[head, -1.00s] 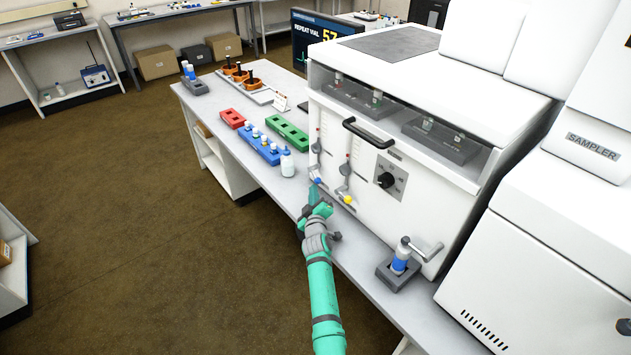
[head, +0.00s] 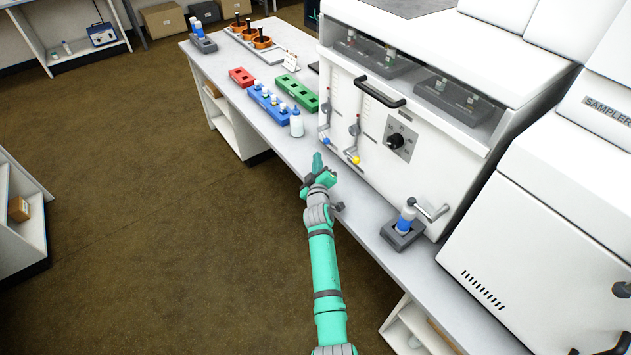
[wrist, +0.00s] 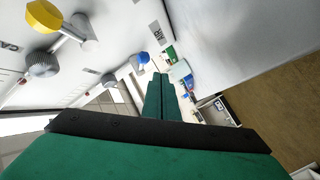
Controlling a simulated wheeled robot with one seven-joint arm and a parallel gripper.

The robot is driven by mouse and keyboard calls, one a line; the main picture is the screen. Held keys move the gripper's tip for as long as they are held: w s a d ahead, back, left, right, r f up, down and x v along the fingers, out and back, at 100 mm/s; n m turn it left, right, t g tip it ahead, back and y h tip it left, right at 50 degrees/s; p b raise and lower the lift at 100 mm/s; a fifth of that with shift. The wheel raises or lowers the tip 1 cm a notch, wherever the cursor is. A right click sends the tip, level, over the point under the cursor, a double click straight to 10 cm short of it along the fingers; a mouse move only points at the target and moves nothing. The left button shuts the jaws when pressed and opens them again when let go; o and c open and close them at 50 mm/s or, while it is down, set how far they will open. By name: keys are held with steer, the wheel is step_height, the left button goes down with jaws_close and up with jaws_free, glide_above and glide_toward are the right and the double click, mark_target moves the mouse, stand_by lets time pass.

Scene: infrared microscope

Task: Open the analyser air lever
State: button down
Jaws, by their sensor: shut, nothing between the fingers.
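The white instrument (head: 375,170) has two small levers low on its front. One ends in a blue knob (head: 326,141), the other in a yellow knob (head: 355,160). My gripper (head: 317,163) is shut and empty, just in front of and below the blue knob in the head view, apart from both levers. In the wrist view its green fingers (wrist: 160,96) are together. There the yellow knob (wrist: 42,16) is at upper left, and the blue knob (wrist: 143,57) shows just beyond the fingertips.
A round dial (head: 395,141) and a black handle (head: 379,92) are on the instrument's front. A blue rack (head: 268,104) and white bottle (head: 297,124) stand left of the levers. A vial holder (head: 402,236) sits to the right. The bench edge runs beneath my arm.

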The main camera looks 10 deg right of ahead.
steer(key=s+f, duration=0.1)
steer(key=s, duration=0.1)
steer(key=s+a+f, duration=0.1)
steer(key=s, duration=0.4)
steer(key=shift+s+a+f, duration=0.1)
steer(key=shift+a+f, duration=0.1)
steer(key=shift+f, duration=0.2)
steer(key=s+a+f+m, duration=0.2)
steer(key=s+a, duration=0.3)
steer(key=s, duration=0.5)
steer(key=s+a+f+m+y, duration=0.1)
steer(key=s+a+f+m, duration=0.15)
steer(key=s+a, duration=0.45)
steer(key=s+a+f+m, duration=0.1)
steer(key=s+a+f, duration=0.15)
steer(key=s, duration=0.95)
steer(key=s+r, duration=0.4)
steer(key=s, duration=0.5)
steer(key=s+d+r+m+g+y, duration=0.1)
steer(key=s+r, duration=0.3)
steer(key=s, duration=0.6)
steer(key=s+d+r+m, duration=0.1)
steer(key=s+r, duration=0.4)
steer(key=s, duration=0.4)
steer(key=shift+s+d+g, duration=0.25)
steer(key=shift+s+g, duration=0.05)
steer(key=shift+s, duration=0.05)
steer(key=shift+w+m, duration=0.1)
steer(key=shift+m, duration=0.15)
